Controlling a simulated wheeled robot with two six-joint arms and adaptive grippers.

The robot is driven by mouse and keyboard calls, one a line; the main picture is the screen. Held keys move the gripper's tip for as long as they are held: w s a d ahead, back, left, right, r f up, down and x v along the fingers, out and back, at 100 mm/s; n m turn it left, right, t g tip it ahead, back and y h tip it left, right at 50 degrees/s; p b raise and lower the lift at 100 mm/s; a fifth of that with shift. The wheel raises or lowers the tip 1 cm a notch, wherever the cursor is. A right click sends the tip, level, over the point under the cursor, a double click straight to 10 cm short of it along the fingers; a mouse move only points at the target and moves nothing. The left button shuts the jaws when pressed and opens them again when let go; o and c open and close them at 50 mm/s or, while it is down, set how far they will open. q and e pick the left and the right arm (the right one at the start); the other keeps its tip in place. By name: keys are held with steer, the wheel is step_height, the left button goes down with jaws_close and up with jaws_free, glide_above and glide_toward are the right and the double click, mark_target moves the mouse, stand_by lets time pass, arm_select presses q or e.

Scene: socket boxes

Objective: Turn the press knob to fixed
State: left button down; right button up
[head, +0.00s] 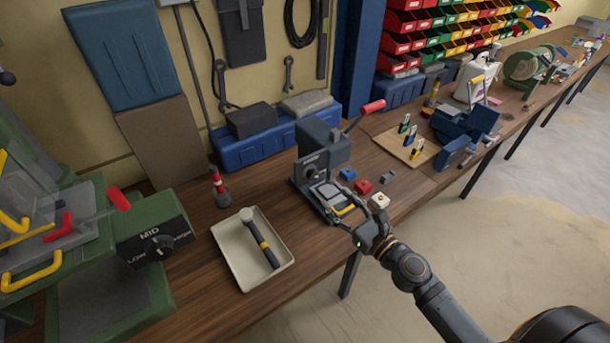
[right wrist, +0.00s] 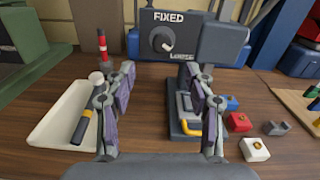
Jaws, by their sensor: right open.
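The press (head: 323,148) is a dark grey machine with a red-tipped lever, standing on the wooden bench. Its round press knob (right wrist: 161,42) sits on the front plate, with FIXED above it and a second label, apparently LOOSE, at lower right. The knob's grip seems to slant toward the lower right, but it is small. My right gripper (head: 358,216) is in front of the press, apart from the knob. In the right wrist view the gripper (right wrist: 160,72) is open and empty, its fingers spread below and either side of the knob. My left gripper is not in view.
A cream tray (head: 228,258) holds a hammer (head: 259,239) left of the press. Blue (head: 347,174), red (head: 363,187) and white (head: 380,201) blocks lie to its right. A green machine (head: 110,255) with a MID knob stands at left. A red-and-white post (head: 218,190) stands behind the tray.

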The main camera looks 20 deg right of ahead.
mark_target(314, 177)
steer(key=p+x, duration=0.4)
steer(key=x, duration=0.5)
steer(key=shift+w+d+p, duration=0.1)
steer(key=shift+p, duration=0.3)
steer(key=shift+w, duration=0.45)
steer(key=shift+f, duration=0.1)
steer(key=shift+c, duration=0.3)
jaws_close()
